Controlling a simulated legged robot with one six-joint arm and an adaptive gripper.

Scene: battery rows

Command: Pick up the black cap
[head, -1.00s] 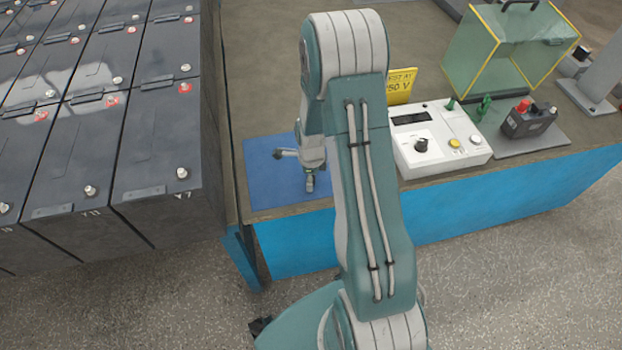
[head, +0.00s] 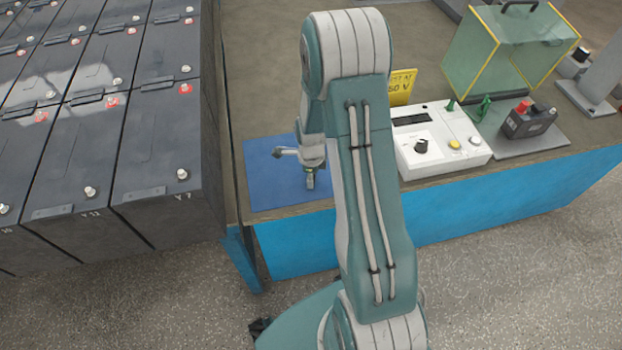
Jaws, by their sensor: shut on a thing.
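My gripper (head: 310,182) is over the blue mat (head: 263,185) at the bench's front left corner, pointing down. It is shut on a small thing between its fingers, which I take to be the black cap. The cap itself is too small and too hidden to make out. No loose black cap shows on the bare part of the mat. How high the fingertips are above the mat is hard to tell. My arm hides the mat's right side.
Rows of dark batteries (head: 160,140) stand left of the bench. A white tester (head: 440,160) with knobs, a yellow sign (head: 402,85), a small black and red device (head: 528,122) and a clear yellow-edged box (head: 505,50) stand to the right. The bench behind the mat is clear.

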